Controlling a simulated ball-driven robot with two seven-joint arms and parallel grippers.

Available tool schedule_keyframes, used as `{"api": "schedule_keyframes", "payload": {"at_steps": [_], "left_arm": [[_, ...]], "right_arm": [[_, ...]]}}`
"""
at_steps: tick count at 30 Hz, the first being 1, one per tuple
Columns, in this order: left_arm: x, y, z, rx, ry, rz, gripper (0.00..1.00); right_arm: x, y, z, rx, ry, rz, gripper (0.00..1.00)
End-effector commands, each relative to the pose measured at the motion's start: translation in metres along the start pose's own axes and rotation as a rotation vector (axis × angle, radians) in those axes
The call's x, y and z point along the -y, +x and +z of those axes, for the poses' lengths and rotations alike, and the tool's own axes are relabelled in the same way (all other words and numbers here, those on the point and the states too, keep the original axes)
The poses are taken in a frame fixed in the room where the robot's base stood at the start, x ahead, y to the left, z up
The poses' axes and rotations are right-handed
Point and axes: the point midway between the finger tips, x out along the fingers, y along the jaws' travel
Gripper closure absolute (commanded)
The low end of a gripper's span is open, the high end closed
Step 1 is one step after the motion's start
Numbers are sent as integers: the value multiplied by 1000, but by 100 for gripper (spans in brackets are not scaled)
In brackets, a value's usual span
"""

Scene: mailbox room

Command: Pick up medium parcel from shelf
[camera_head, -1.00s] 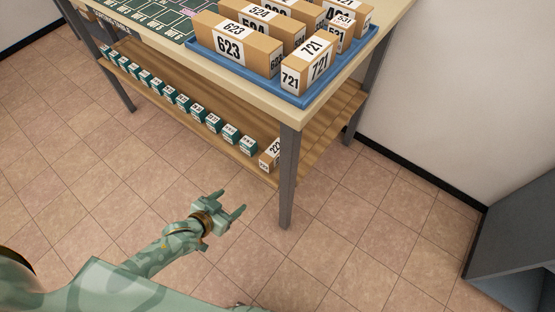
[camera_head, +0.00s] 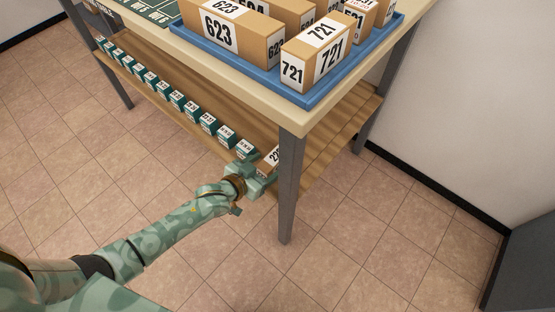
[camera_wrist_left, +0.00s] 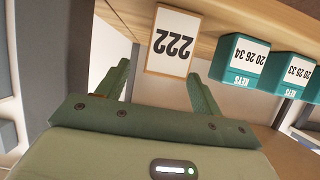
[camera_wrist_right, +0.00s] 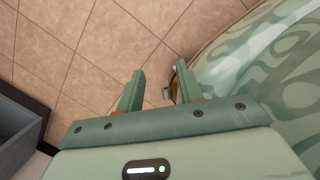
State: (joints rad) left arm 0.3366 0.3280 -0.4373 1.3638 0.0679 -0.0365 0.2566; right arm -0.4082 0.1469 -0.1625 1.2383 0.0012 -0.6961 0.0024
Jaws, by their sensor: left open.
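A brown parcel with a white label 222 stands on the lower wooden shelf (camera_head: 325,140) near the table's front leg. In the head view the parcel (camera_head: 268,160) is partly hidden by my left gripper (camera_head: 262,178). In the left wrist view the parcel (camera_wrist_left: 173,42) appears upside down, ahead of and between the fingers. My left gripper (camera_wrist_left: 158,88) is open and empty, with its fingertips close to the parcel's front. I cannot tell whether they touch it. My right gripper (camera_wrist_right: 158,92) shows in its own wrist view, open and empty above the tiled floor.
A row of teal key boxes (camera_head: 207,121) stands along the shelf edge, left of the parcel. A grey table leg (camera_head: 290,190) is just right of my left gripper. Above, a blue tray (camera_head: 312,98) holds several larger parcels, including 721 (camera_head: 318,55). The floor is clear.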

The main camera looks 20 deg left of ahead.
Motion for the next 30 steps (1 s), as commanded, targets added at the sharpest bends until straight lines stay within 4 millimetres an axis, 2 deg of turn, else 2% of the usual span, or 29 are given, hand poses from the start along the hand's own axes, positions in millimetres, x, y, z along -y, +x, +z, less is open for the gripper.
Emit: {"api": "schedule_keyframes", "payload": {"at_steps": [5, 12, 15, 21, 27, 28, 30], "left_arm": [[1, 15, 5, 2, -1, 1, 34], [3, 36, 5, 3, -1, 1, 34], [3, 43, 4, 2, -2, 2, 34], [3, 49, 1, 1, 0, 1, 34], [3, 49, 0, 0, 0, 1, 34], [3, 49, 0, 0, 0, 1, 36], [3, 49, 0, 0, 0, 1, 56]], "right_arm": [[-18, -14, -30, -17, -37, 38, 64], [-48, -50, -71, -36, -88, 112, 64], [-58, -65, -81, -40, -102, 138, 64], [-68, -80, -90, -44, -113, 164, 64], [-68, -81, -91, -45, -114, 165, 64], [-68, -81, -91, -45, -114, 165, 64], [-68, -81, -91, -45, -113, 165, 64]]}}
